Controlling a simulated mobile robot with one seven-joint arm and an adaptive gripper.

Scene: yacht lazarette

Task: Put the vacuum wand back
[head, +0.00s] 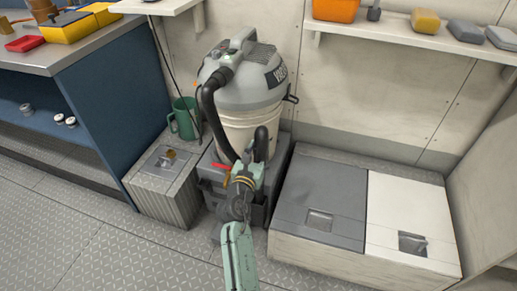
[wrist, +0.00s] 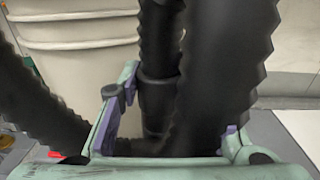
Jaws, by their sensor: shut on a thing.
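The grey shop vacuum (head: 250,80) stands on a dark grey base against the wall, its pale tub (wrist: 85,40) also filling the left of the wrist view. Its black ribbed hose (head: 212,115) drops from the lid to my gripper (head: 245,172). In the wrist view, the jaws (wrist: 170,130) are closed around the black vacuum wand (wrist: 158,95), just in front of the tub. Curved hose runs close on both sides and hides part of the wand. The wand's far end and any holder for it are hidden.
A dark base box (head: 210,185) lies under the vacuum, with a red piece (head: 221,167) beside my gripper. A green mug (head: 184,120) stands on the locker at left. A low bench with a grey lid (head: 325,195) and white lid (head: 410,215) is at right.

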